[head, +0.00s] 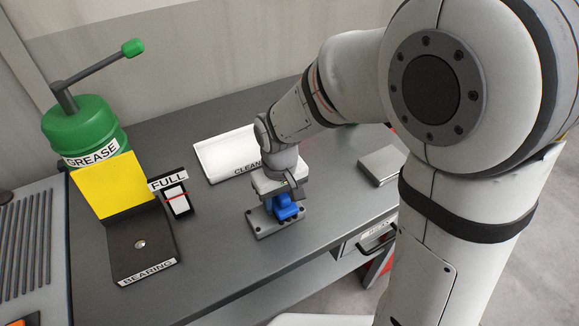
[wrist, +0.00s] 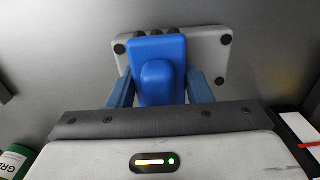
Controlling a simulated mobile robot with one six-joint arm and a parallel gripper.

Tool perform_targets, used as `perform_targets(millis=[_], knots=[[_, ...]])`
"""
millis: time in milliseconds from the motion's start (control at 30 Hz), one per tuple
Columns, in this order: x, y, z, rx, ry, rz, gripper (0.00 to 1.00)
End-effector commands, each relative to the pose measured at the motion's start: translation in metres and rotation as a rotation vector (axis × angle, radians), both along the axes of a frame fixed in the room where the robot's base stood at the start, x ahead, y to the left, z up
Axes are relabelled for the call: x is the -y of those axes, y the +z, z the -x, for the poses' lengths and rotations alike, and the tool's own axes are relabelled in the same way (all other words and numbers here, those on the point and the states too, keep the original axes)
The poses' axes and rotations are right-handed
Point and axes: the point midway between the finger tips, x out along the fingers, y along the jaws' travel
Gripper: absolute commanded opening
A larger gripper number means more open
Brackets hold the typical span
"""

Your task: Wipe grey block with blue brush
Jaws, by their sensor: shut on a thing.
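The blue brush (head: 286,209) stands at a small grey plate with dark bolts (head: 262,226) near the table's front edge. My gripper (head: 286,200) reaches down from above and is shut on the brush. In the wrist view the brush (wrist: 157,75) sits between the two bluish fingers of my gripper (wrist: 160,88), with the grey plate (wrist: 211,50) behind and below it. I cannot tell whether the brush touches the plate. A flat grey block (head: 382,164) lies on the table to the right, apart from my gripper. The brush's lower end is hidden.
A white tray marked CLEAN (head: 222,160) lies behind my gripper. At left are a green grease pot (head: 85,130), a yellow block (head: 108,187), a BEARING plate (head: 143,247) and a FULL gauge (head: 175,198). A drawer (head: 365,240) is under the front edge.

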Motion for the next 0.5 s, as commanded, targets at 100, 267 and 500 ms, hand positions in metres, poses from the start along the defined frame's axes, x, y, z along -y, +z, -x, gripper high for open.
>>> perform_targets(millis=[100, 267, 500], knots=[[0.010, -0.001, -0.001, -0.002, -0.003, 0.001, 0.24], [0.018, 0.005, -0.002, -0.001, 0.000, 0.001, 0.24], [0.016, 0.041, -0.001, 0.001, 0.006, -0.001, 0.24]])
